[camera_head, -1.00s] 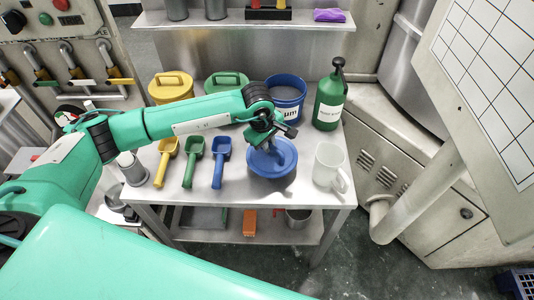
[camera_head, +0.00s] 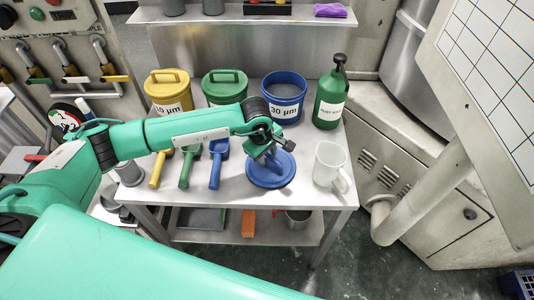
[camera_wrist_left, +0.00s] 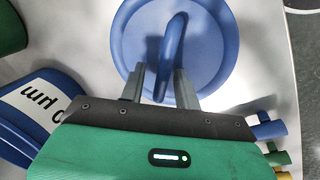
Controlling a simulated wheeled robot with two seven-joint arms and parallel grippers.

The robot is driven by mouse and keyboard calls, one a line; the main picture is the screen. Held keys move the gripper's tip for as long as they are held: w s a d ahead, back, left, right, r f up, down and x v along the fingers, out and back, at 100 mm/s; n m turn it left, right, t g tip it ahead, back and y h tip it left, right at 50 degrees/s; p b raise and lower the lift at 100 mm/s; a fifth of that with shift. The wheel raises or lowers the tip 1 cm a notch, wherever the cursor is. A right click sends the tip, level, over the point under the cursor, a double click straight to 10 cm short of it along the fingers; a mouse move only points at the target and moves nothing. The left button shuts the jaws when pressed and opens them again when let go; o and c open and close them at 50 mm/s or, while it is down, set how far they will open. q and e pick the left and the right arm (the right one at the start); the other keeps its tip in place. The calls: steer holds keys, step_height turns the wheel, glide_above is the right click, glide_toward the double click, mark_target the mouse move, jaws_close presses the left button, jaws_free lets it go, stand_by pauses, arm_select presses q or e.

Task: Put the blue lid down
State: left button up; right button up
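The round blue lid (camera_head: 258,177) with its upright strap handle lies flat on the grey table, in front of the blue tub and left of the white jug. It also shows in the left wrist view (camera_wrist_left: 215,35). My left gripper (camera_head: 268,157) is over the lid, pointing down. In the left wrist view its fingers (camera_wrist_left: 160,82) stand apart on either side of the handle (camera_wrist_left: 172,50), with a gap visible on the left side. The blue tub (camera_head: 285,112) labelled 30 µm stands open behind the lid. My right gripper is not in view.
A yellow lidded tub (camera_head: 168,95) and a green lidded tub (camera_head: 224,88) stand at the back left. A green bottle (camera_head: 329,100) and a white jug (camera_head: 327,165) are on the right. Yellow, green and blue scoops (camera_head: 217,165) lie left of the lid.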

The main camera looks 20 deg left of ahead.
arm_select(q)
steer(key=shift+r, duration=0.1)
steer(key=shift+r+p, duration=0.4)
step_height(320, 180, up, 11)
steer(key=s+a+p, duration=0.1)
steer(key=s+p, duration=0.1)
steer(key=p, duration=0.2)
steer(key=shift+s, duration=0.1)
